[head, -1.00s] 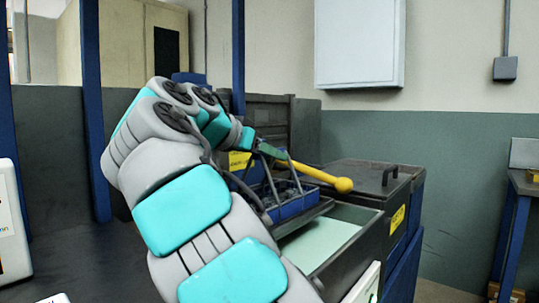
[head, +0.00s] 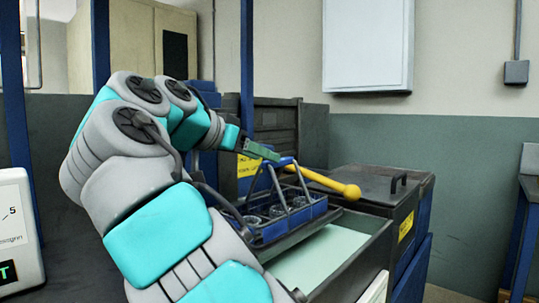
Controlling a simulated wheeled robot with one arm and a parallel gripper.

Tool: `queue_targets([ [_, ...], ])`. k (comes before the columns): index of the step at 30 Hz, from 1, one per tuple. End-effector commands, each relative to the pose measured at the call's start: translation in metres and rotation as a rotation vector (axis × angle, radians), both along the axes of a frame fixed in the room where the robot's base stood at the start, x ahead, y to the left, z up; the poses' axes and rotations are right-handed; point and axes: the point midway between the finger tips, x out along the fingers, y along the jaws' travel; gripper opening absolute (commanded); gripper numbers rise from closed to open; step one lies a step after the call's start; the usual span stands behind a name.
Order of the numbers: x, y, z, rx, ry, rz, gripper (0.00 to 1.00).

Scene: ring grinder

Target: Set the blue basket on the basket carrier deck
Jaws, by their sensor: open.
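The blue basket (head: 300,222), an open tray with a tall handle frame and several round ring-like pieces inside, sits upright at the left end of the open tank. It appears to rest on a dark ledge (head: 318,228), which looks like the basket carrier deck; the contact is partly hidden. My gripper (head: 276,155), with green fingers, is open at the top bar of the basket's handle. I cannot tell whether the fingers still touch the bar.
A yellow lever with a ball end (head: 335,184) passes just behind the handle. The tank (head: 335,255) holds pale green liquid. A dark lid with a handle (head: 375,185) lies behind it. Blue posts (head: 247,75) stand at the back. A white screen unit (head: 15,240) is at left.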

Motion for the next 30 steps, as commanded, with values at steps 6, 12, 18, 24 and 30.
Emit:
queue_targets([
  [6, -0.02, 0.015, 0.014, 0.0, -0.001, 0.001, 0.52],
  [12, -0.027, 0.02, 0.015, 0.004, -0.001, 0.002, 0.52],
  [18, -0.035, 0.026, 0.019, 0.003, 0.0, 0.0, 0.52],
  [24, -0.04, 0.031, 0.021, 0.001, 0.002, -0.001, 0.52],
  [30, -0.042, 0.032, 0.022, -0.001, 0.0, -0.002, 0.52],
])
